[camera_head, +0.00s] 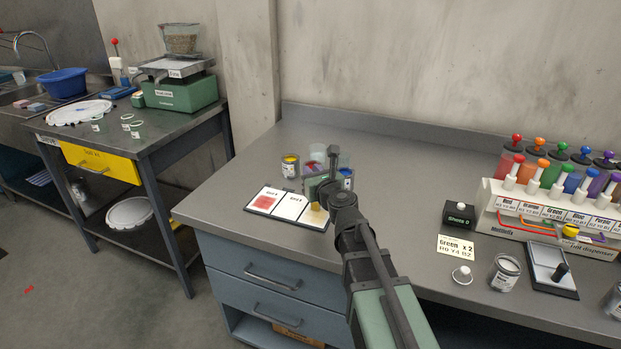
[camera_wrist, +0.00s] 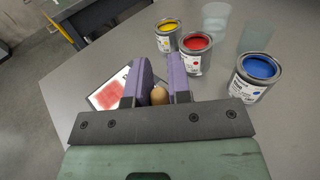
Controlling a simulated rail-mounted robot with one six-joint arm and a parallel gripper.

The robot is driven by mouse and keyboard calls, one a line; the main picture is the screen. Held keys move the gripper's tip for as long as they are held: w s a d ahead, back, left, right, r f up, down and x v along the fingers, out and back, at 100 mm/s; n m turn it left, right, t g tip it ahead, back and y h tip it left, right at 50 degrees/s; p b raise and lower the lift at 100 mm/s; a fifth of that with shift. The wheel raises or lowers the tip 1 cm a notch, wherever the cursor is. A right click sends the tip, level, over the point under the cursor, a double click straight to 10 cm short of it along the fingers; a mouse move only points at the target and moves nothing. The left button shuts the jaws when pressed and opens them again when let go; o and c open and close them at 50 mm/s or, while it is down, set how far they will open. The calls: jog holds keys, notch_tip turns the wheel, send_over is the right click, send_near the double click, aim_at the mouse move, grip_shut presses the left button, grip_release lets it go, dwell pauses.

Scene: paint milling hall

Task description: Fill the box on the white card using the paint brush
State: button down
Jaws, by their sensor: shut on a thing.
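My gripper (camera_head: 325,187) is over the right part of the card board, its purple fingers shut on the brush (camera_wrist: 160,95). In the wrist view, only the brush's rounded tan handle end shows between the fingers; the rest is hidden. The white card (camera_head: 289,206) lies flat in a dark frame on the grey bench. A red filled patch (camera_head: 264,201) is at its left, and the middle is plain white. A yellow patch (camera_head: 315,215) shows at the right, partly behind my arm; I cannot tell whether it is paint or bristles. The red patch also shows in the wrist view (camera_wrist: 109,97).
Open cans of yellow (camera_wrist: 168,36), red (camera_wrist: 195,52) and blue paint (camera_wrist: 255,78) stand behind the card, with clear cups nearby. The bench's front left is clear.

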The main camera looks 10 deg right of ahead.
jog(key=shift+s+a, duration=1.75)
jog(key=shift+s, duration=0.65)
jog(key=w+d, duration=0.4)
jog(key=w, duration=0.1)
notch_tip(320, 180, up, 8)
jog(key=p, duration=0.7)
jog(key=shift+w+a, duration=0.1)
